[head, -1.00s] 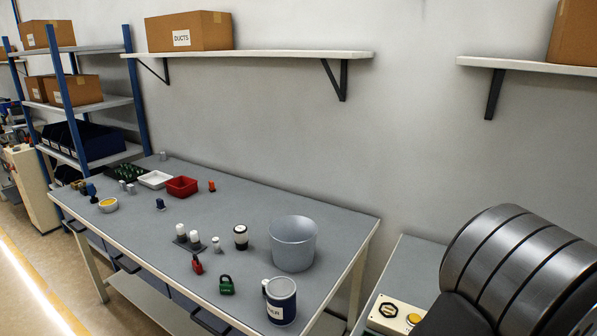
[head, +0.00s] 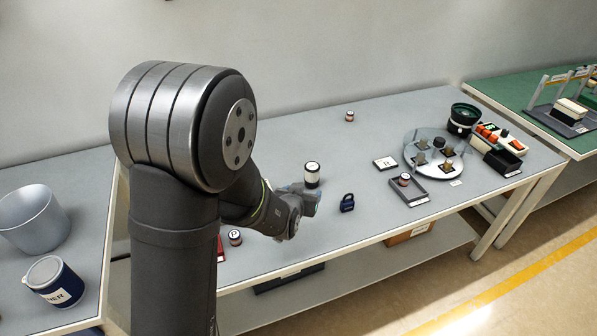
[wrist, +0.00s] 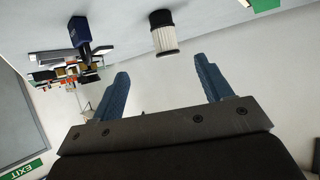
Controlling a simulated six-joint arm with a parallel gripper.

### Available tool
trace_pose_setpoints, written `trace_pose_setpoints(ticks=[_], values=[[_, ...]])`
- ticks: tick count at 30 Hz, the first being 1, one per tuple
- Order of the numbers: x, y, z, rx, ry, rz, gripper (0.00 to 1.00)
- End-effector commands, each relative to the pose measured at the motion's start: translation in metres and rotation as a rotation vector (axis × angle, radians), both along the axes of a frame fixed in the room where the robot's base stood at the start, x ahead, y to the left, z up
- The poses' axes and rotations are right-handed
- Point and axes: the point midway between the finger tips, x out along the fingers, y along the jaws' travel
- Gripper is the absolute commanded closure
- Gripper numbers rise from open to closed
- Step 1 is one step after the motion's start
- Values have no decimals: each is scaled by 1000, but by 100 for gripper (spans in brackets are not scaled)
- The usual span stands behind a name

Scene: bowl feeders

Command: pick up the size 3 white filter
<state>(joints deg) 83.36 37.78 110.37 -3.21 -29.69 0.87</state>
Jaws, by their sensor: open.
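A white pleated filter with dark ends (wrist: 164,38) shows at the top of the wrist view, beyond and between my fingertips. It appears to be the white and dark cylinder (head: 312,174) standing on the bench in the head view. No size mark is readable on it. My gripper (wrist: 160,72) is open, with two blue fingers apart and nothing between them. In the head view my gripper (head: 312,198) is low over the bench, just in front of the filter; whether they touch cannot be told there.
A dark blue padlock (head: 347,203) stands right of my gripper. A small "P" cylinder (head: 235,238) is near the front edge, beside my arm. Further right are a grey tray (head: 420,198), a white label block (head: 385,163) and a round plate (head: 411,156). Bare bench lies behind the filter.

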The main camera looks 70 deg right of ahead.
Motion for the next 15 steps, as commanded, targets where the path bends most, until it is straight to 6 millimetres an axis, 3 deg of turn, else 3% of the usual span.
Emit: trace_pose_setpoints(ticks=[6, 15], values=[[5, -49, 11, 187, 45, -8, 28], [15, -84, 50, 460, 85, 6, 28]])
